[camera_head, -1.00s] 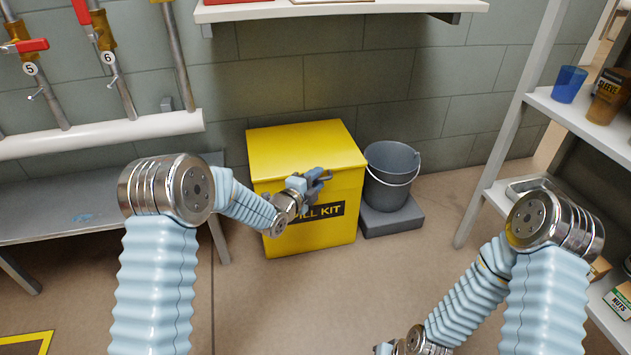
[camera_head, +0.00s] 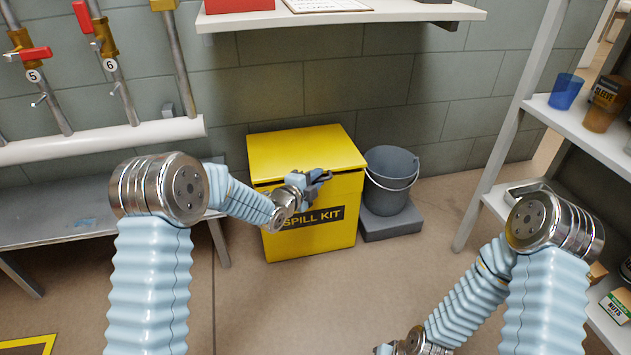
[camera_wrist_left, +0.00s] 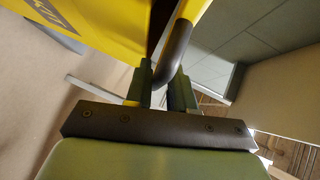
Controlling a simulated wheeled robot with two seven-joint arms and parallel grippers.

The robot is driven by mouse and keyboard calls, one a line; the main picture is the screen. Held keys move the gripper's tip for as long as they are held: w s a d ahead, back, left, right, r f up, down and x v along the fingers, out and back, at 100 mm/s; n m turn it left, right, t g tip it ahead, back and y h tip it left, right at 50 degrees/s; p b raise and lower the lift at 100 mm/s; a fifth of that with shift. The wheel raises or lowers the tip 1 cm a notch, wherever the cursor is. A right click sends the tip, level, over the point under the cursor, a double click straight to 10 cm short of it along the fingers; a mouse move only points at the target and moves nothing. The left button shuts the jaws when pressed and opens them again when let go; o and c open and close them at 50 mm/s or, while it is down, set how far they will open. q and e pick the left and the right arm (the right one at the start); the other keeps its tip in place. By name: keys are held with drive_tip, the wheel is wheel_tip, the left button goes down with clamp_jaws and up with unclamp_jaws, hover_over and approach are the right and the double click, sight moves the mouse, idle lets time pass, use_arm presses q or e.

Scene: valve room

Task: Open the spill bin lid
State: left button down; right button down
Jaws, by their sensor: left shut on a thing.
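The yellow spill bin (camera_head: 335,236) stands on the floor against the wall, with a black SPILL KIT label on its front. Its lid (camera_head: 300,148) looks raised slightly at the front; a dark gap shows beside the lid in the left wrist view. My left gripper (camera_head: 318,177) is at the lid's front edge. In the left wrist view its fingers (camera_wrist_left: 163,88) are shut on the dark curved lid handle (camera_wrist_left: 176,48). My right gripper (camera_head: 384,349) is low at the bottom edge, mostly cut off, and its jaws cannot be made out.
A grey bucket (camera_head: 391,185) stands on a grey block right of the bin. A wall shelf (camera_head: 340,17) hangs above the bin. A grey bench (camera_head: 60,212) is at the left, and a shelf rack (camera_head: 505,135) at the right. The floor in front is clear.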

use_arm(q)
drive_tip(key=w+a+r+n+g+p, duration=0.1)
drive_tip(key=w+r+p, duration=0.1)
drive_tip(key=r+p, duration=0.5)
drive_tip(key=w+a+r+g+p, duration=0.1)
drive_tip(key=w+r+p, duration=0.2)
drive_tip(key=r+p, duration=0.4)
drive_tip(key=shift+r+n, duration=0.4)
drive_tip(key=shift+r, duration=0.3)
drive_tip(key=shift+w, duration=0.1)
drive_tip(key=c, duration=1.2)
unclamp_jaws()
drive_tip(key=shift+d, duration=0.1)
